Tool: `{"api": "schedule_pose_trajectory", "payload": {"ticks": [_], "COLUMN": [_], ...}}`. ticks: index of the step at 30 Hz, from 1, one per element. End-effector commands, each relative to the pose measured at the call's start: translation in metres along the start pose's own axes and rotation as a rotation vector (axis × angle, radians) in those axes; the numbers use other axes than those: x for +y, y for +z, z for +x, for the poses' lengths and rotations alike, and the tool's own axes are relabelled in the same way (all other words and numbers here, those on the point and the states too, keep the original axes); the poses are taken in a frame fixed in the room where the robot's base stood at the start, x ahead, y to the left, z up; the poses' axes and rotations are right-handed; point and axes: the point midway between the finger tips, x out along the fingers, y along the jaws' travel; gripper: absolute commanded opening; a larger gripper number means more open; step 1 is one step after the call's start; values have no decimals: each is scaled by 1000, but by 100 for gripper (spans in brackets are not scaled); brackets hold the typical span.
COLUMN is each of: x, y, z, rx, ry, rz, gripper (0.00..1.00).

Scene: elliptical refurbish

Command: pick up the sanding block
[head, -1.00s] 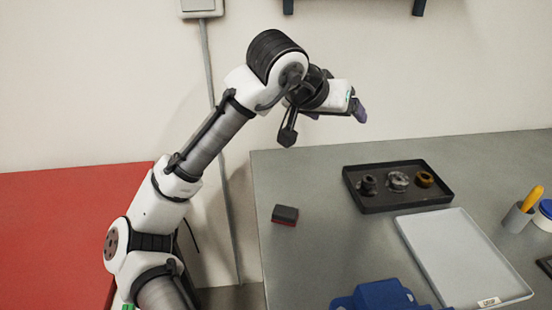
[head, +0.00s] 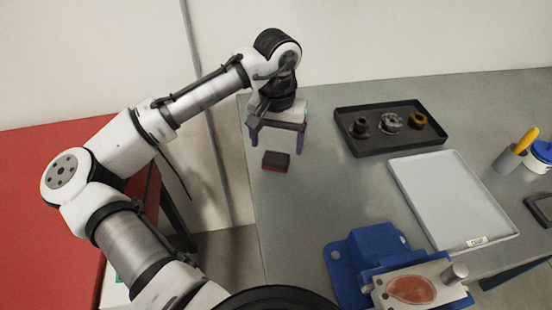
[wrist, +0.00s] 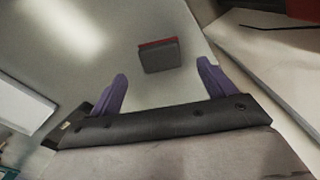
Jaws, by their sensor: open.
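The sanding block (head: 276,161) is a small dark grey block with a red layer underneath. It lies on the grey table near its left edge. In the wrist view the block (wrist: 160,56) shows beyond and between my two purple fingertips, apart from both. My gripper (head: 277,146) points down above the table, close to the block and slightly behind it in the head view. The gripper (wrist: 163,83) is open and empty, with its fingers spread wider than the block.
A black tray (head: 347,120) with several metal parts stands at the back. A light grey tray (head: 450,197) lies in front of it. A blue vise (head: 350,262) is at the front. A cup (head: 509,160) with a yellow-handled tool is at right. The table around the block is clear.

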Motion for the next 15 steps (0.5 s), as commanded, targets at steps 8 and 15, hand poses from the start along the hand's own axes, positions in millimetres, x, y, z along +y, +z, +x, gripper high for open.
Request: {"api": "schedule_pose_trajectory", "payload": {"ticks": [8,15], "x": [-2,-1], "y": [-3,-3], "z": [34,51], "rx": [-1,1], "ry": [0,0], "rz": [0,0], "gripper": [82,82]}}
